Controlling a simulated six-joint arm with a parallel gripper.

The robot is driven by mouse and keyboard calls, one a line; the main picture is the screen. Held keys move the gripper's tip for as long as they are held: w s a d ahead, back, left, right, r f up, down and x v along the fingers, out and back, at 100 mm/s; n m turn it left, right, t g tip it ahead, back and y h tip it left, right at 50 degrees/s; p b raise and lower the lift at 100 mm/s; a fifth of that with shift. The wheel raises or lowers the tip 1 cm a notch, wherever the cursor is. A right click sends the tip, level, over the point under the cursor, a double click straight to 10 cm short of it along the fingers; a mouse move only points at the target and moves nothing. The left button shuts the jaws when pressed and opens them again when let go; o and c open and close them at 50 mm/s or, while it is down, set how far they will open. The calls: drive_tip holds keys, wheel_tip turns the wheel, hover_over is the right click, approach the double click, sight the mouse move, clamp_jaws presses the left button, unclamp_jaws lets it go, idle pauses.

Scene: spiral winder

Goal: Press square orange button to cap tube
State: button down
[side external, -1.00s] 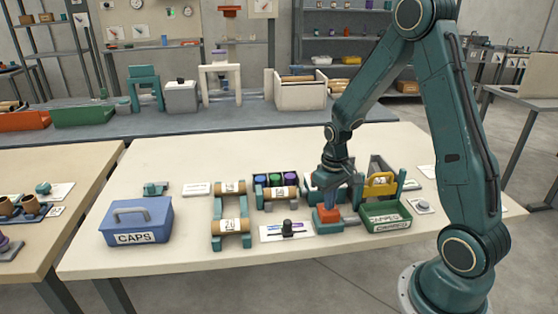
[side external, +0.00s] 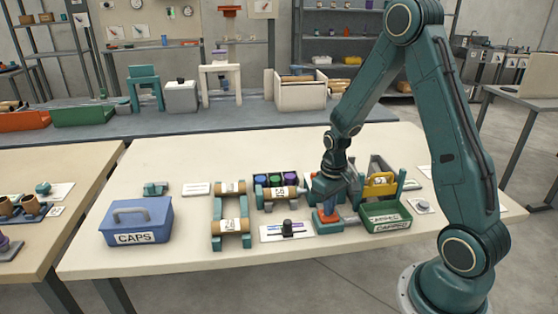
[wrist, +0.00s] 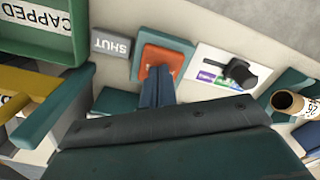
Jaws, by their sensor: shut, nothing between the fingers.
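The square orange button (wrist: 160,62) sits on a teal base and shows in the wrist view just past my fingertips. In the side view the button (side external: 321,217) is partly hidden by my gripper. My gripper (wrist: 160,70) is shut and empty, its fingertips over the near part of the button. In the side view my gripper (side external: 329,208) points down onto the button. I cannot tell whether it touches or presses it. A brown tube (side external: 277,193) lies level on a teal cradle left of my gripper. My wrist hides part of the machine behind.
A black knob (side external: 287,227) on a white plate is to the left. A blue CAPS box (side external: 137,221) stands far left. The table's front edge is close.

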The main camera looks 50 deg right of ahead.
idle(0.4)
wheel_tip(320, 180, up, 8)
idle(1.2)
drive_tip(key=shift+r, duration=0.1)
drive_tip(key=s+a+r+n+t, duration=0.3)
drive_tip(key=s+a+r+t, duration=0.2)
drive_tip(key=s+a+r, duration=0.9)
drive_tip(key=shift+s+a+r+t, duration=0.2)
drive_tip(key=shift+r+t, duration=0.1)
drive_tip(key=shift+r, duration=1.25)
drive_tip(key=shift+w, duration=0.1)
